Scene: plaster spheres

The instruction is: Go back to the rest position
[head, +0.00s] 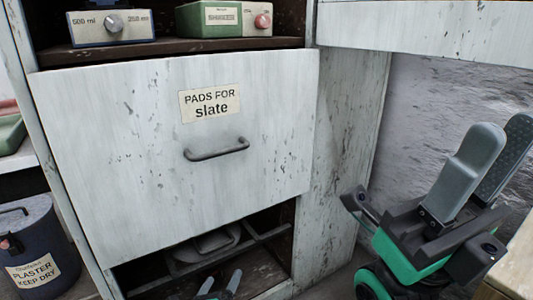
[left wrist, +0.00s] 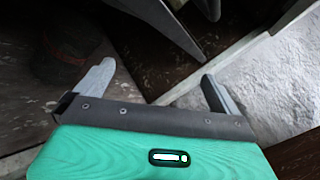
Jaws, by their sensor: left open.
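My left gripper (head: 221,282) shows only its fingertips at the bottom edge of the head view, in front of the low opening of the cabinet. In the left wrist view its two grey fingers (left wrist: 158,75) stand wide apart with nothing between them. My right gripper (head: 503,124) is at the right of the head view, pointing up. Its two grey fingers are apart, one showing its textured inner pad, and no object shows between them.
A worn white cabinet has a drawer front labelled "PADS FOR slate" (head: 95,150) with a dark handle (head: 216,150). A grey item (head: 205,243) lies in the compartment below. Two boxes with knobs (head: 111,27) (head: 222,18) stand above. A "PLASTER KEEP DRY" bucket (head: 35,240) stands left.

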